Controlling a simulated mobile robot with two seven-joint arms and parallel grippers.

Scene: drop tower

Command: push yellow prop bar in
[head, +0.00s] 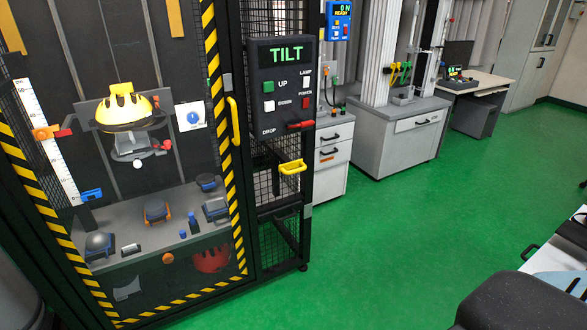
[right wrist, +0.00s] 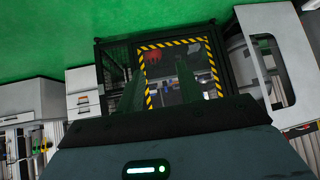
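The yellow prop bar (head: 292,167) sticks out from the right side of the drop tower's black mesh frame, below the control box, with its looped yellow end facing out. How far it reaches inside is hidden. In the right wrist view, two dark fingers of my right gripper (right wrist: 158,78) stand apart with nothing visible between them, pointing toward the striped tower from a distance. The prop bar cannot be made out in that view. My left gripper is in neither view.
The control box (head: 283,88) reads TILT and has a red drop lever (head: 301,124). A yellow door handle (head: 233,120) is on the striped tower door. A yellow helmet (head: 124,107) sits inside. White drawers (head: 333,160) stand behind; the green floor (head: 400,240) is clear.

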